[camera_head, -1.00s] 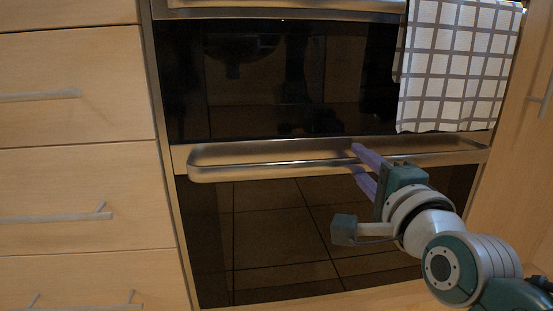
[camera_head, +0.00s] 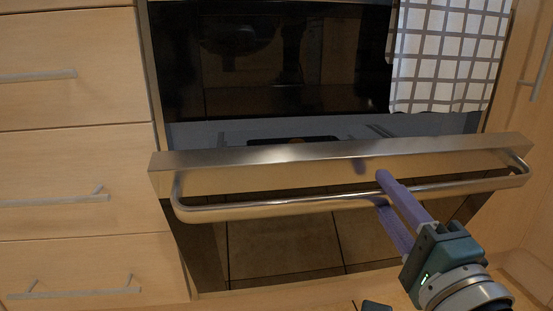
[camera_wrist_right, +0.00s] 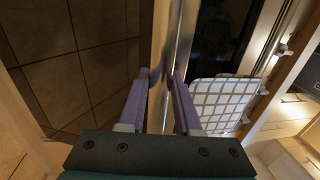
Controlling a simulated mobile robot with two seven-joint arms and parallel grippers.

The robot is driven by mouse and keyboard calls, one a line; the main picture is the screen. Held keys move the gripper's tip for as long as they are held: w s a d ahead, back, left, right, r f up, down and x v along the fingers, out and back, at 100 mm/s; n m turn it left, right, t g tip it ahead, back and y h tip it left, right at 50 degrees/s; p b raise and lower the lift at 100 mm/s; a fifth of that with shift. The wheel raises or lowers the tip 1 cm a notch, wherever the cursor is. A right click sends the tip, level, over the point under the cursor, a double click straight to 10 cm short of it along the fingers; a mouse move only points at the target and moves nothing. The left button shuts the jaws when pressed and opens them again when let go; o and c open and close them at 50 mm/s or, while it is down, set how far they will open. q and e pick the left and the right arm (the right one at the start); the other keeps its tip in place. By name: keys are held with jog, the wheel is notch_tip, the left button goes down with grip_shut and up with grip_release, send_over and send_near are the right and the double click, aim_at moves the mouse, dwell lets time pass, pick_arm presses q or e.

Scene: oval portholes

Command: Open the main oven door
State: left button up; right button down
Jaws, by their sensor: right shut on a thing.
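The main oven door (camera_head: 290,245) is dark glass with a metal top edge, below a second dark glass door. In the right wrist view the fingers (camera_wrist_right: 160,85) sit on either side of the handle bar. My left gripper is not in view.
The upper dark glass door (camera_head: 285,60) is closed, with a checked towel (camera_head: 445,60) hanging at its right. Wooden drawers (camera_head: 70,165) with bar handles stand at the left. A wooden cabinet front (camera_head: 530,170) is at the right.

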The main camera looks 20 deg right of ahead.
pick_arm(q)
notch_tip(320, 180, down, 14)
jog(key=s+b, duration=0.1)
jog(key=b, duration=1.2)
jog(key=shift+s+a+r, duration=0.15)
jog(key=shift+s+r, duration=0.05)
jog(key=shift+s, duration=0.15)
pick_arm(e)
jog(key=s+a+f, duration=0.2)
jog(key=s+f, duration=0.7)
jog(key=f, duration=0.4)
jog(key=s+a+f, duration=0.2)
jog(key=s+f, duration=0.7)
jog(key=f, duration=0.5)
jog(key=shift+s+a+f, duration=0.25)
jog(key=shift+s, duration=0.15)
